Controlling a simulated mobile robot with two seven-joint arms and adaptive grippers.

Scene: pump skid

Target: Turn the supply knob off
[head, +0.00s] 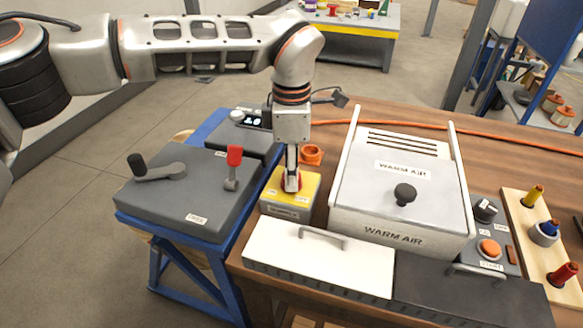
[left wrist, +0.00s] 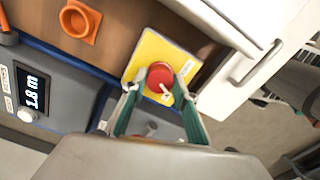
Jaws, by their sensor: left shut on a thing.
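The supply knob is a round red knob (left wrist: 160,74) on a yellow-topped box (head: 303,186) at the left edge of the wooden table. In the left wrist view a white pointer line shows on the knob, toward its lower right, and small white labels sit beside it on the yellow face (left wrist: 149,49). My left gripper (head: 291,183) reaches straight down over the box and is shut on the knob, with a finger on either side. In the head view the fingers hide most of the knob. My right gripper is not in view.
A grey unit with a red-handled lever (head: 233,165) and a black-knobbed crank (head: 157,168) stands left. A display box (head: 248,130) and orange fitting (head: 312,154) lie behind. The warm-air box (head: 400,190) is close right; a white handled cover (head: 318,262) is in front.

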